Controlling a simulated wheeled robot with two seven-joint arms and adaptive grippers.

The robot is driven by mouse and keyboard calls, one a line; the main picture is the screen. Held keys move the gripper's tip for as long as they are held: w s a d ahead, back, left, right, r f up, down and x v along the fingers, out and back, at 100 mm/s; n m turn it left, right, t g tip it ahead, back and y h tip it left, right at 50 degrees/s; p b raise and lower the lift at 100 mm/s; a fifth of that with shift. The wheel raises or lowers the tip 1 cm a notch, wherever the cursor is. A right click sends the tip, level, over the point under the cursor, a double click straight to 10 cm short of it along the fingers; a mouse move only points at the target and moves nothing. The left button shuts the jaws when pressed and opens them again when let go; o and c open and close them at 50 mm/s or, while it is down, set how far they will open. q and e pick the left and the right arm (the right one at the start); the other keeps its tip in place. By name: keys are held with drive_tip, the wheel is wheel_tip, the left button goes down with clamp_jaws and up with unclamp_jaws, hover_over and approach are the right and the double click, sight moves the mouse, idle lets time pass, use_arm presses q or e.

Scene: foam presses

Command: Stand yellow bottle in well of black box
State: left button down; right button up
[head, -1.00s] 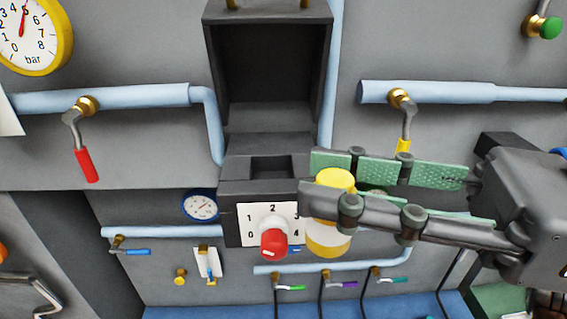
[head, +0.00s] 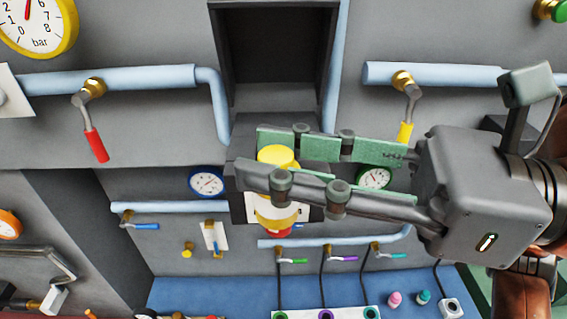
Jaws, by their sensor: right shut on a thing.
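The yellow bottle (head: 277,216) has a yellow top, a pale band and a yellow lower part. My right gripper (head: 264,157) reaches in from the right and is shut on it, with one finger on each side. The bottle is about upright in front of the black box (head: 330,60). The box has a tall open recess above and a ledge with a dial plate below. The gripper and bottle cover the ledge, so the well is hidden, and I cannot tell whether the bottle touches the box. My left gripper is not in view.
Pale blue pipes (head: 140,78) flank the box. A red-handled valve (head: 96,145) is at left and a yellow-handled valve (head: 405,130) at right. A red knob (head: 279,233) shows partly below the bottle. A blue bench (head: 230,289) with small items lies below.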

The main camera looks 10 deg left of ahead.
drive_tip(key=w+a+f, duration=0.1)
drive_tip(key=w, duration=0.3)
drive_tip(key=w+a+p, duration=0.1)
drive_tip(key=w, duration=0.4)
drive_tip(key=w+a+f+p, duration=0.1)
drive_tip(key=w+a, duration=0.1)
drive_tip(key=w, duration=0.3)
drive_tip(key=shift+f, duration=0.3)
drive_tip(key=shift+f+b, duration=0.75)
drive_tip(key=shift+f, duration=0.3)
drive_tip(key=o, duration=1.3)
drive_tip(key=shift+d, duration=0.1)
